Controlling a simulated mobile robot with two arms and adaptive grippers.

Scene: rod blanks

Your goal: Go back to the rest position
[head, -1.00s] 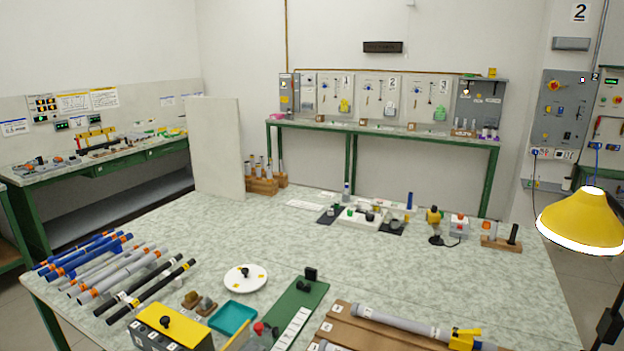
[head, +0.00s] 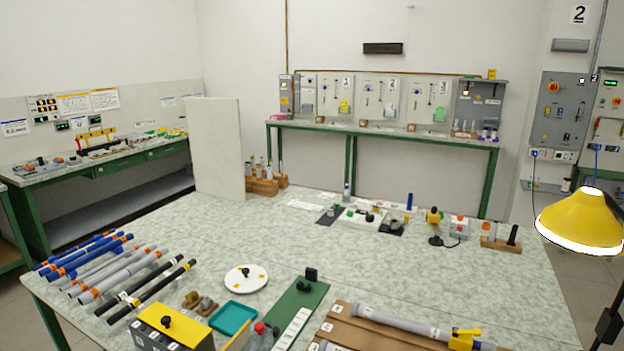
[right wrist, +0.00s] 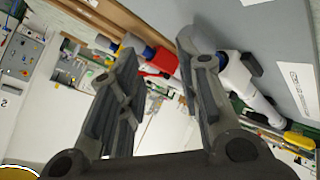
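My right gripper (right wrist: 158,48) shows in the right wrist view. Its two dark fingers stand apart, with a wide gap between them. A red part (right wrist: 152,60) and a blue part (right wrist: 128,42) show through the gap, seemingly behind the fingers; I cannot tell how far away they are. I see nothing gripped. Neither gripper is in the head view, so my left gripper is hidden. On the table (head: 330,250), blue, grey and black rods (head: 115,270) lie in a row at the left.
A yellow-topped box (head: 172,322), teal tray (head: 233,318), white disc (head: 246,278), green board (head: 300,305) and brown board (head: 385,335) with a grey tube crowd the front. A white upright panel (head: 217,150) stands behind. A yellow lamp (head: 582,222) hangs right. The table's middle is clear.

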